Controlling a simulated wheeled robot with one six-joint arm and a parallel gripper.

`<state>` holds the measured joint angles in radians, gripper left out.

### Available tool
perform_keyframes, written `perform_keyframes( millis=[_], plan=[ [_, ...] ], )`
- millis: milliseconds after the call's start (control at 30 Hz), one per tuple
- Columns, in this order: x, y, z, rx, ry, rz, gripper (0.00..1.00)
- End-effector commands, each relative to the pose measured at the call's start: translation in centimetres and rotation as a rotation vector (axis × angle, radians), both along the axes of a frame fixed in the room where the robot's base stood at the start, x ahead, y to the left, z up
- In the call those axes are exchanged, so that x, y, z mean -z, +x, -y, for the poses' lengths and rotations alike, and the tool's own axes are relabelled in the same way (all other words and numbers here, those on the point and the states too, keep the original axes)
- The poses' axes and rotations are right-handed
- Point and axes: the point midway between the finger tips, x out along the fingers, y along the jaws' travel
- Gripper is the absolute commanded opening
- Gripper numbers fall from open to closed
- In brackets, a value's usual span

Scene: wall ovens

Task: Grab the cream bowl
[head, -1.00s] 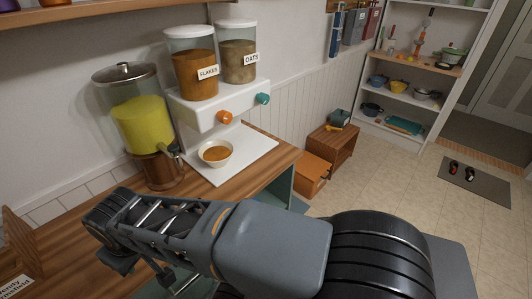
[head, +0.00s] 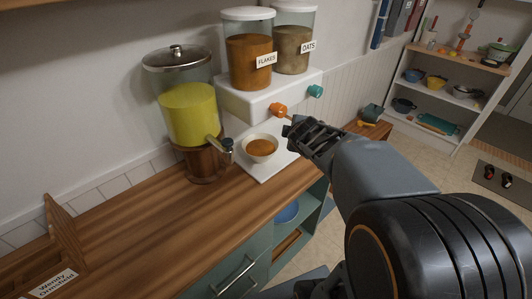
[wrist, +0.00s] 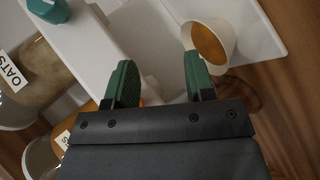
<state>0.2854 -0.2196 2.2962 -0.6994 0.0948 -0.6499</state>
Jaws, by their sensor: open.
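The cream bowl (head: 260,149) stands upright on the white tray of the cereal dispenser and holds orange-brown flakes. My gripper (head: 293,127) is just to the right of the bowl in the head view, near the orange knob. In the wrist view the cream bowl (wrist: 210,42) is at the upper right, beside the right green finger. My open gripper (wrist: 158,78) has nothing between its fingers. I cannot tell whether the right finger touches the bowl's rim.
The dispenser (head: 268,95) carries jars labelled FLAKES (head: 249,55) and OATS (head: 294,42), above the white tray (head: 285,158). A yellow drink dispenser (head: 188,112) stands left of the bowl. The wooden counter (head: 150,215) is clear in front. Shelves (head: 450,85) stand far right.

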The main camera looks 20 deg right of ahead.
Motion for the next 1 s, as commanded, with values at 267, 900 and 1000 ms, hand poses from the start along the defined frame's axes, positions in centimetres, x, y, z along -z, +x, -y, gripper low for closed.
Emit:
perform_keyframes(
  millis=[267,900,1000],
  plan=[
    [2.0,6.1,5.3,-0.696,-0.743,0.088,0.49],
    [9.6,5.3,4.5,-1.403,-1.215,0.348,0.49],
    [10.2,6.7,3.6,-1.401,-1.214,0.347,0.49]
  ],
)
